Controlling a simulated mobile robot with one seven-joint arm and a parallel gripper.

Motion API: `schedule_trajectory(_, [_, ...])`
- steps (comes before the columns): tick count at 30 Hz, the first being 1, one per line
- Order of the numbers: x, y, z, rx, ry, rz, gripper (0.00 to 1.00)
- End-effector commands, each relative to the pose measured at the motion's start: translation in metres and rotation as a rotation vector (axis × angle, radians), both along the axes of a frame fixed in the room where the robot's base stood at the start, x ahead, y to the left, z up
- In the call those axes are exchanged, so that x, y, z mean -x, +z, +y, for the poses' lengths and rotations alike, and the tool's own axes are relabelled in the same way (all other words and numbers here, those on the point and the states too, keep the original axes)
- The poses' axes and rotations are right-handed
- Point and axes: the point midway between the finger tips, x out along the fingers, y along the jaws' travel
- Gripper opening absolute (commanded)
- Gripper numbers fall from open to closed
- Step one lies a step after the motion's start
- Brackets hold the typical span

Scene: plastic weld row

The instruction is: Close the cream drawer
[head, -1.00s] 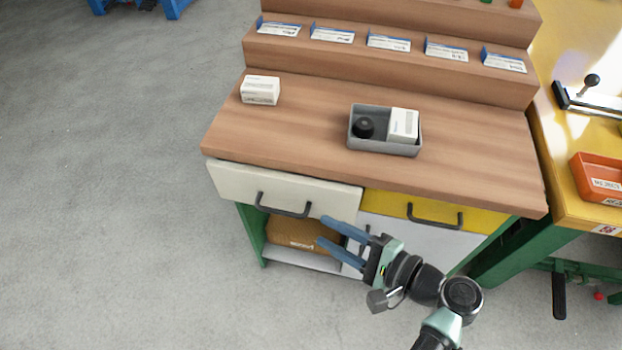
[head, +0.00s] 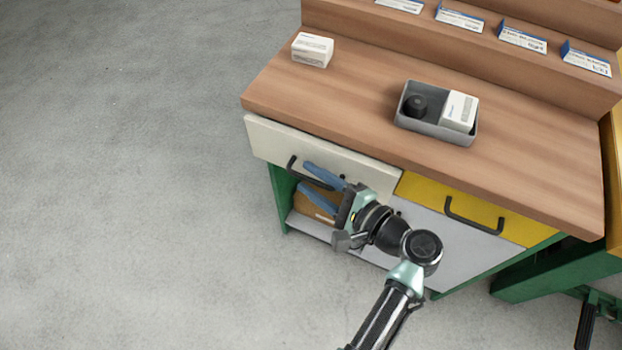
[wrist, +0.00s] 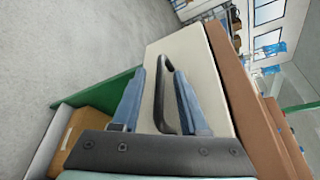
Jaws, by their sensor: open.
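The cream drawer (head: 320,155) is at the left under the worktop, its front close below the worktop edge; I cannot tell how far it stands out. Its dark bar handle (head: 292,167) is partly hidden behind my gripper. In the wrist view the cream front (wrist: 205,85) lies ahead, with the handle (wrist: 165,72) showing between my fingers. My gripper (head: 306,177) is open, its two blue fingers on either side of the handle; it also shows in the wrist view (wrist: 160,75). I cannot tell whether the fingers touch the handle.
A yellow drawer (head: 470,210) with a dark handle is to the right. A brown box (head: 315,205) sits on the shelf below. On the worktop (head: 350,95) are a white box (head: 312,50) and a grey tray (head: 435,130) with a black round part and another white box. Open floor lies left.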

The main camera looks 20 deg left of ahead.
Motion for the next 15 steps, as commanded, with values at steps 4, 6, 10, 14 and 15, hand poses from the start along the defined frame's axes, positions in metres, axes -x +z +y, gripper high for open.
schedule_trajectory(4, [-0.0018,-0.0011,0.0054,0.0,0.0,0.0,0.43])
schedule_trajectory(6, [-0.002,-0.0009,0.0056,0.0,0.0,0.0,0.43])
schedule_trajectory(10, [-0.002,-0.0009,0.0054,0.0,0.0,0.0,0.43])
schedule_trajectory(14, [-0.0019,-0.0009,0.0052,0.0,0.0,-0.001,0.24])
schedule_trajectory(15, [-0.0019,-0.0009,0.0052,0.0,0.0,-0.001,0.17])
